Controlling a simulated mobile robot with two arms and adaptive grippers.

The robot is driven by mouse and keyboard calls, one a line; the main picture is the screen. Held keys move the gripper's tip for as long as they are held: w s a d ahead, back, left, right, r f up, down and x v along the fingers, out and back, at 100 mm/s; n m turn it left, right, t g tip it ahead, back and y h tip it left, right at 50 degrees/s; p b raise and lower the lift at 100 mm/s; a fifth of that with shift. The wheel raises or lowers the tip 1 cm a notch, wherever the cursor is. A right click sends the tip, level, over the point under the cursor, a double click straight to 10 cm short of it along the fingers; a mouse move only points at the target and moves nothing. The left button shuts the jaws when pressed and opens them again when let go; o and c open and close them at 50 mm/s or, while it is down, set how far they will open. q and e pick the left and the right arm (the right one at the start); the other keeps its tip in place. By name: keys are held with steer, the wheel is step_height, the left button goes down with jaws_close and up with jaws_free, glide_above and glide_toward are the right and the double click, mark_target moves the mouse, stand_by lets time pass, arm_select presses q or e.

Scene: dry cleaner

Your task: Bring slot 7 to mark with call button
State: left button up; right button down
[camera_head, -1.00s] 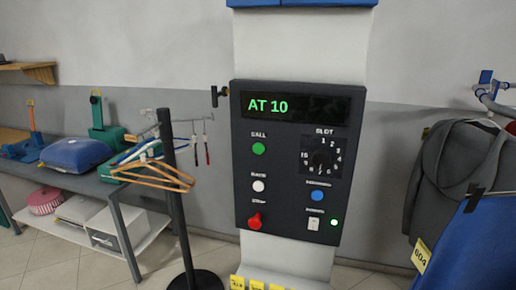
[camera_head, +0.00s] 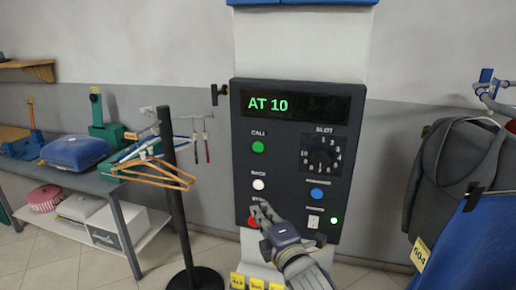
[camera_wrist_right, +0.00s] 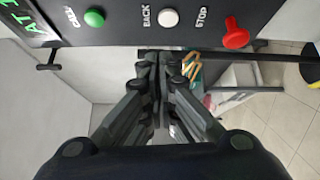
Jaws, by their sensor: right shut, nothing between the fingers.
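A dark control panel (camera_head: 295,115) stands upright on a white column, and its display (camera_head: 303,104) reads "AT 10" in green. The green CALL button (camera_head: 258,147) is at the panel's left, with the white BACK button (camera_head: 259,184) below it. The red STOP knob (camera_head: 254,221) is partly hidden behind my right gripper. The SLOT dial (camera_head: 320,160) is at the right, its pointer aimed downward. My right gripper (camera_head: 262,208) is shut and empty in front of the panel's lower left. In the right wrist view its fingers (camera_wrist_right: 160,62) point at the panel's edge. My left gripper is not in view.
A black stand (camera_head: 178,200) with hangers is left of the panel. A blue button (camera_head: 317,194) and a switch (camera_head: 314,221) are at its lower right. A grey jacket (camera_head: 455,170) hangs at the right. A shelf table (camera_head: 90,185) stands at the left.

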mark_target(258, 147)
steer(key=w+a+r+n+t+y, duration=0.2)
steer(key=a+r+n, duration=0.3)
steer(key=r, duration=0.5)
steer(key=shift+w+n+y, duration=0.2)
steer(key=shift+n+y, duration=0.4)
steer(key=shift+n, duration=0.4)
steer(key=shift+f, duration=0.1)
steer(key=w+d+b, duration=0.1)
steer(key=w+d, duration=0.1)
steer(key=w, duration=0.6)
steer(key=shift+w+d+b, duration=0.2)
steer(key=shift+d+b, duration=0.15)
steer(key=shift+d, duration=0.05)
steer(key=shift+w+d, duration=0.1)
steer(key=shift+w, duration=0.25)
